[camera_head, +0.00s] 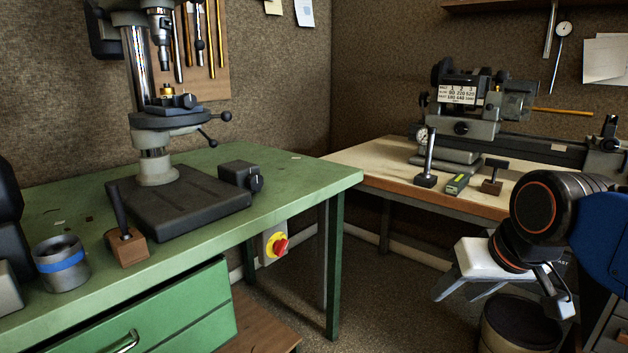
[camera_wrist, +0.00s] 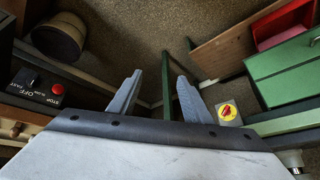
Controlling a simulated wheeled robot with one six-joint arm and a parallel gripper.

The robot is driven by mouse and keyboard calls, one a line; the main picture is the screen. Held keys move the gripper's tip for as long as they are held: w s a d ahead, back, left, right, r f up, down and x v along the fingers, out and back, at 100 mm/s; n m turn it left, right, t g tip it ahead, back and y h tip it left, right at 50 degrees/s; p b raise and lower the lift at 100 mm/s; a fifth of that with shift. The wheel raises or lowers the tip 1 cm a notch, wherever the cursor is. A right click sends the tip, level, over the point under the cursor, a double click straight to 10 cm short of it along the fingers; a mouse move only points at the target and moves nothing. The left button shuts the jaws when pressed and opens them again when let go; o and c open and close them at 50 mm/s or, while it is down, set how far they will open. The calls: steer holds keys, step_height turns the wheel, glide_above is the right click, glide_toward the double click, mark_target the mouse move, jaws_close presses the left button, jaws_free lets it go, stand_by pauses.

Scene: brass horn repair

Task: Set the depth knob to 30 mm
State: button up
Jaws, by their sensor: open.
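A small dark grey box (camera_head: 238,174) sits at the right edge of the drill press base, on the green bench. A round black knob (camera_head: 257,184) is on its right side; it may be the depth knob. Its setting and any millimetre marks are too small to read. The drill press (camera_head: 155,140) stands behind it. My gripper (camera_head: 458,296) is open and empty, well to the right of the bench, over the floor. In the wrist view its two grey fingers (camera_wrist: 160,85) are apart with nothing between them. The knob is not identifiable in the wrist view.
The green bench (camera_head: 300,172) carries a blue-banded cup (camera_head: 61,263) and a wooden block with a dark handle (camera_head: 127,249). A red-yellow switch (camera_head: 275,246) hangs under its edge. A lathe (camera_head: 470,110) stands on the right bench. A bin (camera_head: 520,325) is below my arm.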

steer(key=s+d+f+h, duration=0.1)
steer(key=s+d+f, duration=0.2)
steer(key=s+f, duration=0.4)
step_height(320, 180, down, 4)
steer(key=shift+d+r+g, duration=0.1)
steer(key=shift+d+g, duration=0.1)
steer(key=shift+g, duration=0.2)
steer(key=shift+w+r, duration=0.1)
steer(key=shift+c, duration=0.2)
stand_by(1.5)
